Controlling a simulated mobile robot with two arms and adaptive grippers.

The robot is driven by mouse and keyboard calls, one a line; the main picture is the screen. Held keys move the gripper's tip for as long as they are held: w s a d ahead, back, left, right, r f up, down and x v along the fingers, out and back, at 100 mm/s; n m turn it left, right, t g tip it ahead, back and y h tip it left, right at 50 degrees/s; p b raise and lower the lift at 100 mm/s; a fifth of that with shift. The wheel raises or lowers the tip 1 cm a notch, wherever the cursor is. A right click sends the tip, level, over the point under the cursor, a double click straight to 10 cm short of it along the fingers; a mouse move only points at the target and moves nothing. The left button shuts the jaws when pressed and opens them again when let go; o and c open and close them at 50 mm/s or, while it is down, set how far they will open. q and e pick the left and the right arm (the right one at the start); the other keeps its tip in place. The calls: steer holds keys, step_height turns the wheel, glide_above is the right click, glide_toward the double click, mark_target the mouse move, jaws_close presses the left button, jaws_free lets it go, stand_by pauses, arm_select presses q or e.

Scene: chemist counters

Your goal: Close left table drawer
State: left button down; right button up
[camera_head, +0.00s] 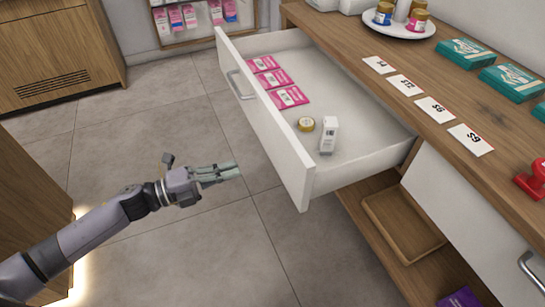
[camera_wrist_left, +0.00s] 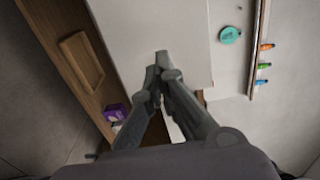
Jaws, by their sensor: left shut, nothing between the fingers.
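The left table drawer (camera_head: 265,118) is pulled out of the wooden counter, its white front facing left with a metal handle (camera_head: 238,85). Inside lie several pink packets (camera_head: 275,82), a small round gold-lidded item (camera_head: 306,124) and a small white box (camera_head: 329,134). My left gripper (camera_head: 236,171) is shut and empty, left of the drawer front and apart from it, pointing right. In the left wrist view the gripper (camera_wrist_left: 160,72) shows with its fingers together in front of a pale surface. My right gripper is not in view.
The counter top (camera_head: 490,104) carries price cards, teal boxes (camera_head: 470,54), a white plate (camera_head: 386,28) and a red object (camera_head: 533,180). A second white drawer (camera_head: 465,230) is at the right. A wooden tray (camera_head: 402,222) is on the shelf below. Open floor lies around my left arm.

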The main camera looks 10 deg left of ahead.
mark_target(280, 154)
arm_select(q)
steer(key=x, duration=1)
steer(key=shift+w+d, duration=0.25)
steer(key=shift+w, duration=0.05)
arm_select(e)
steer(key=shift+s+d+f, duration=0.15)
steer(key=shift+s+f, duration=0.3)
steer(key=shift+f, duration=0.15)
arm_select(q)
steer(key=shift+w, duration=0.1)
